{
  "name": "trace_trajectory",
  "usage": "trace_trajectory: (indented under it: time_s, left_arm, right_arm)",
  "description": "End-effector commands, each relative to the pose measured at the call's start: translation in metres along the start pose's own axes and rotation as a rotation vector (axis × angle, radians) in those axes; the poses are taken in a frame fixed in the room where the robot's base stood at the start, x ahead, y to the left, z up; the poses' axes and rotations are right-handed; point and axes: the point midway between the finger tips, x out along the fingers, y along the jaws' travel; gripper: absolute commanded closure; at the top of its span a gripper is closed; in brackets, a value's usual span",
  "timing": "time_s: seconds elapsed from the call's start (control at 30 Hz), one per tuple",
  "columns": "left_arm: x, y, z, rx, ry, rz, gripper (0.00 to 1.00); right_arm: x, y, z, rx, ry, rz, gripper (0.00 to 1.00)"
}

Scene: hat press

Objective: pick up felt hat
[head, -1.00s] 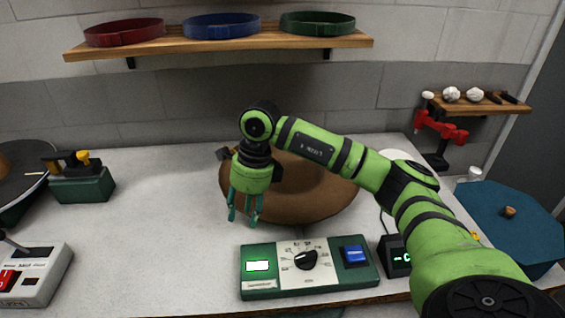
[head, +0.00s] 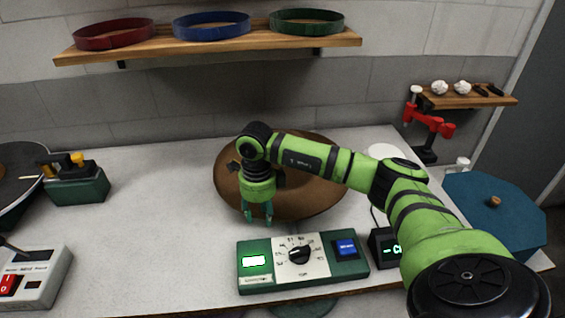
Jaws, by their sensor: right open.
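The brown felt hat (head: 308,195) lies on the white table behind the green control box, its wide brim partly hidden by my right arm. My right gripper (head: 257,218) points down in front of the hat's left front brim, with its two fingers apart and nothing seen between them. I cannot tell whether it touches the brim. My left gripper is out of view.
The green control box (head: 318,277) with a dial stands at the table's front edge. A dark green block (head: 78,188) and a grey switch box (head: 42,285) are at left. A blue lidded container (head: 490,225) is at right. A shelf (head: 215,46) holds coloured bands. The table's left middle is clear.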

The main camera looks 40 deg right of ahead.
Motion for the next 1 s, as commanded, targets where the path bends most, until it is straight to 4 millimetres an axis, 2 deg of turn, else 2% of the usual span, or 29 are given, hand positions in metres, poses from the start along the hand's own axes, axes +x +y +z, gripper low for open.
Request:
trace_trajectory:
  time_s: [0.03, 0.1, 0.13, 0.6, 0.73, 1.0]
  left_arm:
    - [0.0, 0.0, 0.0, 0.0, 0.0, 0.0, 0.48]
    - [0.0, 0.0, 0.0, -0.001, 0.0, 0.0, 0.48]
    - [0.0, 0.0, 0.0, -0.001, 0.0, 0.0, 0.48]
    - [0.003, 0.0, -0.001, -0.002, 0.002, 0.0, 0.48]
    - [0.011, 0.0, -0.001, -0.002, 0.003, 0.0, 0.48]
    - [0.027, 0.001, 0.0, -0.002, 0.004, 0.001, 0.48]
  right_arm:
    - [0.0, 0.0, 0.0, 0.0, 0.0, 0.0, 0.66]
    - [0.0, 0.0, 0.0, 0.0, -0.001, 0.0, 0.94]
    - [0.0, 0.0, 0.0, 0.0, -0.001, 0.0, 1.0]
    - [-0.006, 0.0, 0.001, 0.0, -0.004, -0.002, 1.0]
    - [-0.025, -0.001, 0.001, -0.001, -0.007, -0.004, 1.0]
    - [-0.079, 0.0, 0.001, 0.0, -0.007, -0.004, 1.0]
